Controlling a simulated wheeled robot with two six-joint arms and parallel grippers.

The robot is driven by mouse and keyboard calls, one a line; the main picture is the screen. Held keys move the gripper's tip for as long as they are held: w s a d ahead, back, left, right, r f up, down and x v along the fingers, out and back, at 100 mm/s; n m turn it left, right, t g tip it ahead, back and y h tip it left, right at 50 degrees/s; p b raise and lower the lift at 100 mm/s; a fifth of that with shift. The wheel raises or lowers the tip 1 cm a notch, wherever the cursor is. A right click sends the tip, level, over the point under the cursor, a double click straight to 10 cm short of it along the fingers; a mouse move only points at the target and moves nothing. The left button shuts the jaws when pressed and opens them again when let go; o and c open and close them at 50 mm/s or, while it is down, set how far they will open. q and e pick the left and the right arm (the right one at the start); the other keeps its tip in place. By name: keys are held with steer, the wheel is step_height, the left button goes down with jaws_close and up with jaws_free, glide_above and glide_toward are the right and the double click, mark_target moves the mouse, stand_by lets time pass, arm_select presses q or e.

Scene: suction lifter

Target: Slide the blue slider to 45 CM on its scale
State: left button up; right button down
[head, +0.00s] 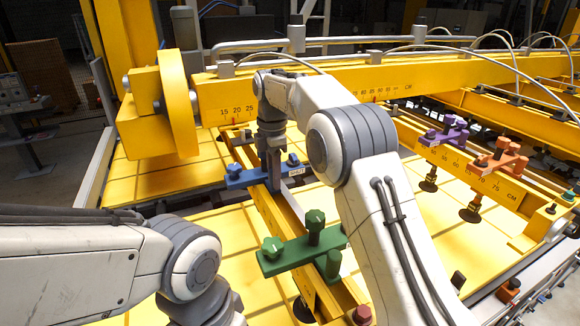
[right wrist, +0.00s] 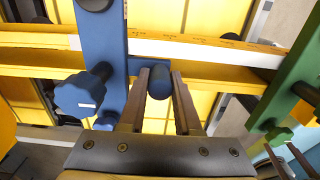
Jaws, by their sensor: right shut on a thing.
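The blue slider (head: 236,178) sits across a yellow rail in the middle of the head view; its bar (right wrist: 103,45) and knob (right wrist: 83,97) show large in the right wrist view. My right gripper (head: 274,172) points down at it. In the right wrist view its two fingers (right wrist: 159,90) stand on either side of the slider's round blue post (right wrist: 158,83) and are shut on it. The rail's scale (right wrist: 210,50) runs past the slider, but I cannot read its numbers. The slider's pointer is hidden.
A green slider (head: 290,254) sits nearer on the same rail; it also shows in the right wrist view (right wrist: 290,85). Purple (head: 445,132) and orange (head: 500,160) sliders are on another rail at right. A yellow crossbeam (head: 310,92) with hoses runs behind my right arm.

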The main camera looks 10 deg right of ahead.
steer(key=shift+w+a+r+p, duration=0.1)
steer(key=shift+w+r+p, duration=0.1)
steer(key=shift+w, duration=0.25)
steer(key=shift+w+a+r+p, duration=0.1)
steer(key=shift+w+p, duration=0.05)
steer(key=shift+w, duration=0.3)
arm_select(q)
steer(key=shift+s+r, duration=0.1)
steer(key=shift+r, duration=0.65)
arm_select(e)
steer(key=shift+w, duration=0.1)
steer(key=c, duration=0.8)
jaws_free()
steer(key=shift+c, duration=0.2)
steer(key=shift+o, duration=1.2)
steer(key=shift+w+f, duration=0.1)
steer(key=shift+f, duration=0.05)
arm_select(q)
steer(key=shift+f, duration=0.1)
